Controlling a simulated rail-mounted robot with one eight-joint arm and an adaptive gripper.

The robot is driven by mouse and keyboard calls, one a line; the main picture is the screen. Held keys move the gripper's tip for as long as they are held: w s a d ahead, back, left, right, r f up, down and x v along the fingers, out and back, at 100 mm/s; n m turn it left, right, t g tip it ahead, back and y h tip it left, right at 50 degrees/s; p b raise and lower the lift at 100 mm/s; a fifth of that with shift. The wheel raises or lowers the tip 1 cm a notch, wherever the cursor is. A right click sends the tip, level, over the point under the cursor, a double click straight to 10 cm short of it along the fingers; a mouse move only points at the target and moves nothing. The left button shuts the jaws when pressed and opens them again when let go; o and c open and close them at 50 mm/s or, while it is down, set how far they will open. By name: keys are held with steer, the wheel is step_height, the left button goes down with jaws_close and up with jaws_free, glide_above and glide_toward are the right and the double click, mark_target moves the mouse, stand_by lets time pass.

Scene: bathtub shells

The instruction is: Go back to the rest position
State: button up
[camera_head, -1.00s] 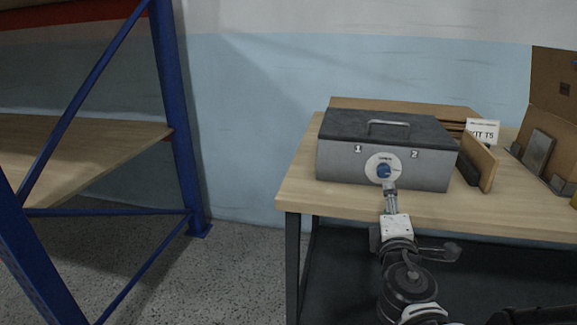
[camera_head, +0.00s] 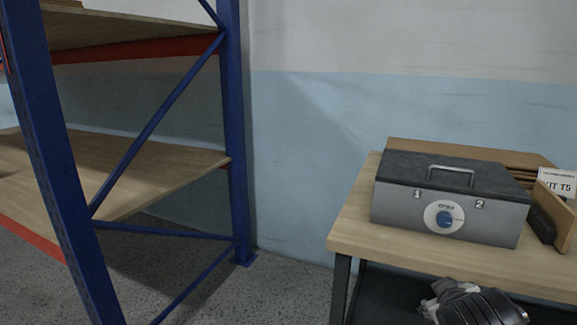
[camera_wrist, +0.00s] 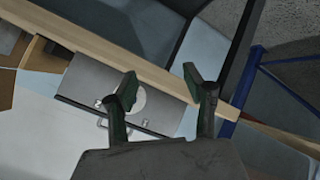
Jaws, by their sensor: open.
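My gripper (camera_wrist: 161,86) is open in the wrist view, with its two dark fingers spread apart and nothing between them. Beyond the fingers lies the grey metal box (camera_wrist: 85,80) on the wooden table. In the head view the box (camera_head: 450,214) stands closed on the table, with a dark lid, a handle on top and a round blue dial on its front.
The wooden table (camera_head: 372,240) fills the right side. Brown boards and a card reading "KIT T5" (camera_head: 557,184) stand beside the box. A blue-framed shelf rack (camera_head: 235,140) with wooden shelves is at the left. Bare floor (camera_head: 290,285) lies between rack and table.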

steer(key=s+a+m+g+y, duration=0.3)
steer(key=s+a+y, duration=0.25)
steer(key=a, duration=0.35)
step_height(320, 180, up, 13)
steer(key=p, duration=1.4)
steer(key=shift+s+h, duration=0.35)
steer(key=shift+a, duration=0.1)
